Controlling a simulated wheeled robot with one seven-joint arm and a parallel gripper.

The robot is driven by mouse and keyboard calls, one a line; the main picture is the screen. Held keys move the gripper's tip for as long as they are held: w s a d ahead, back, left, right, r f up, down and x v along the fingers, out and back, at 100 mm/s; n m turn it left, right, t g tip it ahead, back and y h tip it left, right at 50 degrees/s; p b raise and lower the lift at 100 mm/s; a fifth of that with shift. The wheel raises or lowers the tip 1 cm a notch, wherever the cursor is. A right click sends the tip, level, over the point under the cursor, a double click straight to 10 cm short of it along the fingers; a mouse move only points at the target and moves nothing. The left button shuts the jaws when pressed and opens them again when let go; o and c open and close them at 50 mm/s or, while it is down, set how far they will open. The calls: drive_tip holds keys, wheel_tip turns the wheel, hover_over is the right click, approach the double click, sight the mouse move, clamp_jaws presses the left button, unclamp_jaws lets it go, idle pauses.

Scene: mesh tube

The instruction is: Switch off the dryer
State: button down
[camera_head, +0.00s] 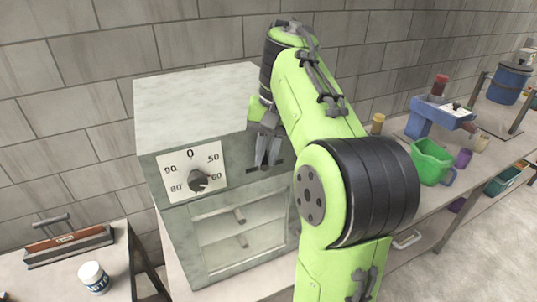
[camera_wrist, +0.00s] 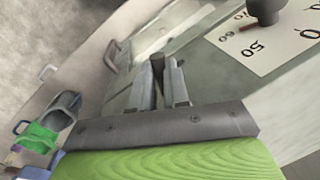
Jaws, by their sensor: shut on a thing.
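The dryer (camera_head: 195,100) is a grey-green box with a glazed front door (camera_head: 238,235). On its upper front is a white dial plate (camera_head: 172,163) with a black knob (camera_head: 199,181); both also show at the upper right of the wrist view, as the plate (camera_wrist: 262,50) and knob (camera_wrist: 265,10). My gripper (camera_head: 262,163) is at the front panel, right of the dial. In the wrist view the fingers (camera_wrist: 160,72) are shut on a small dark part, probably the dryer's switch, mostly hidden between them. A dark slot (camera_head: 281,164) shows beside the fingers.
A side table (camera_head: 60,275) at left holds a toolbox (camera_head: 68,246) and a white jar (camera_head: 94,278). On the bench to the right are a green bucket (camera_head: 432,162), a blue container (camera_head: 437,116) and small jars. A wall stands close behind the dryer.

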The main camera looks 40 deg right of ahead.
idle(0.4)
drive_tip(key=c, duration=1.4)
unclamp_jaws()
wheel_tip(320, 180, up, 16)
drive_tip(key=s+d+p, duration=0.1)
drive_tip(key=d+p, duration=0.1)
drive_tip(key=p, duration=1.2)
drive_tip(key=shift+s+f, duration=0.15)
drive_tip(key=shift+s, duration=0.25)
drive_tip(key=shift+f, duration=0.1)
drive_tip(key=s+a+f+n+t+b, duration=0.2)
drive_tip(key=s+a+f+n+b, duration=0.2)
drive_tip(key=a+f, duration=0.5)
drive_tip(key=s+a+f+n+t+h+b, duration=0.1)
drive_tip(key=s+a+f+n+t+b, duration=0.1)
drive_tip(key=s+a+f+n+b, duration=0.2)
drive_tip(key=s+a+f, duration=0.3)
drive_tip(key=a+f, duration=0.3)
drive_tip(key=f, duration=0.1)
drive_tip(key=shift+a+f+h, duration=0.2)
drive_tip(key=shift+f+h, duration=0.1)
